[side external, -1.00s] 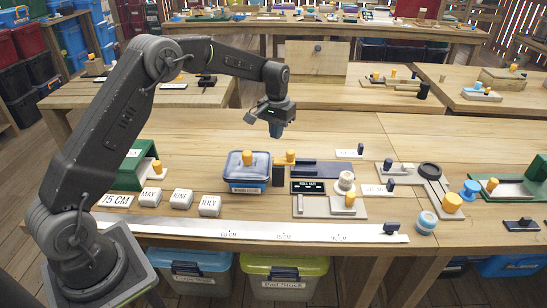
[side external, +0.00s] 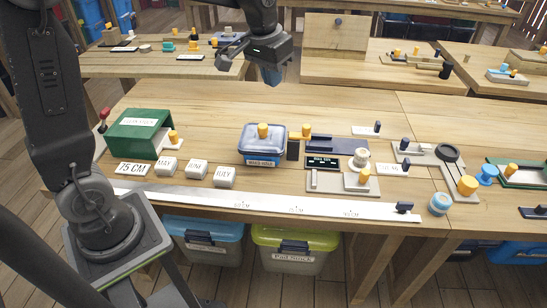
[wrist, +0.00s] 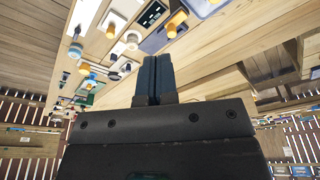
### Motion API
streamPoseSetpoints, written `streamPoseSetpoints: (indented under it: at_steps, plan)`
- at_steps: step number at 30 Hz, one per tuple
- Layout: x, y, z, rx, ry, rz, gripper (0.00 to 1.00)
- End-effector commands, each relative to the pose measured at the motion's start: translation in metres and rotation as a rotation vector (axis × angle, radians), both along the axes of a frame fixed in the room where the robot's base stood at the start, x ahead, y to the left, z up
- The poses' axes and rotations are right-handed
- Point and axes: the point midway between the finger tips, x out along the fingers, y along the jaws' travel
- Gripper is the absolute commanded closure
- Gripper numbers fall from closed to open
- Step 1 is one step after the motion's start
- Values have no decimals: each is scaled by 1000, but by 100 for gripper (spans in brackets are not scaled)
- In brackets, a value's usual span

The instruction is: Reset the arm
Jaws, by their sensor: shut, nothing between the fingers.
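My gripper (side external: 271,76) is high above the back part of the table in the side external view, pointing down. In the wrist view its two fingers (wrist: 157,78) are together with nothing between them. The front table (side external: 218,106) lies below it, and the gripper is clear of everything on it. The blue lidded bin (side external: 263,145) with a yellow knob stands on the table below the gripper, its lid on.
A green box (side external: 139,132) stands at the left, with white month blocks (side external: 196,169) before it. A long white ruler strip (side external: 268,204) runs along the front edge. Several sliders and knobs fill the right side. Lidded bins (side external: 292,249) stand underneath. The table's back strip is bare.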

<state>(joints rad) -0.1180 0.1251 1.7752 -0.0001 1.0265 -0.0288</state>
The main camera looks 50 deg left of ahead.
Motion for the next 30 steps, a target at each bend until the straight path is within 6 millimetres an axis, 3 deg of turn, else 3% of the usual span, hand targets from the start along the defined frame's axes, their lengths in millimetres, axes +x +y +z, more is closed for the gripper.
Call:
streamPoseSetpoints:
  at_steps: [3, 7, 15, 21, 30]
  plan:
    - [-46, -15, 21, 8, -60, -30, 100]
    - [-94, -27, 30, 15, -119, -61, 100]
    - [-182, -45, 19, 23, -229, -121, 100]
    - [-212, -49, 6, 26, -271, -143, 100]
    - [-216, -49, 3, 27, -276, -146, 100]
